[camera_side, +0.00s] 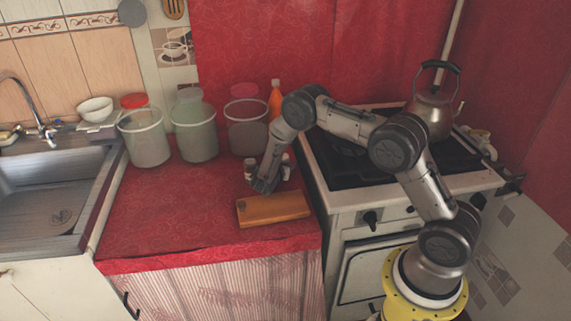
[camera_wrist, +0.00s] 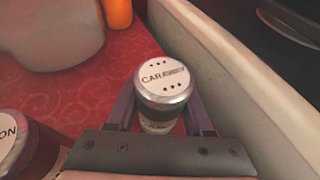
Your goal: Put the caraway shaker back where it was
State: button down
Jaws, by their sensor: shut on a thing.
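The caraway shaker (camera_wrist: 163,88) is a small clear jar with a silver rim and a white holed lid lettered "CAR…". My gripper (camera_wrist: 162,112) is shut on it, one finger on each side, in the wrist view. It looks upright; whether its base touches the counter is hidden. In the side view my gripper (camera_side: 268,180) is low over the red counter behind the wooden board, and a pale shaker (camera_side: 286,166) shows just right of it, beside the stove. A second shaker (camera_wrist: 15,140), its lid ending in "ON", is at the lower left of the wrist view.
The stove (camera_side: 320,185) borders the counter on the right, its side wall close to my gripper. Large tubs (camera_side: 145,140) and an orange bottle (camera_side: 275,98) stand behind. A wooden board (camera_side: 272,209) lies in front. The counter's left part is clear.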

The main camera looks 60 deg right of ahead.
jog(key=shift+f, duration=0.15)
jog(key=shift+c, duration=1.5)
grip_release()
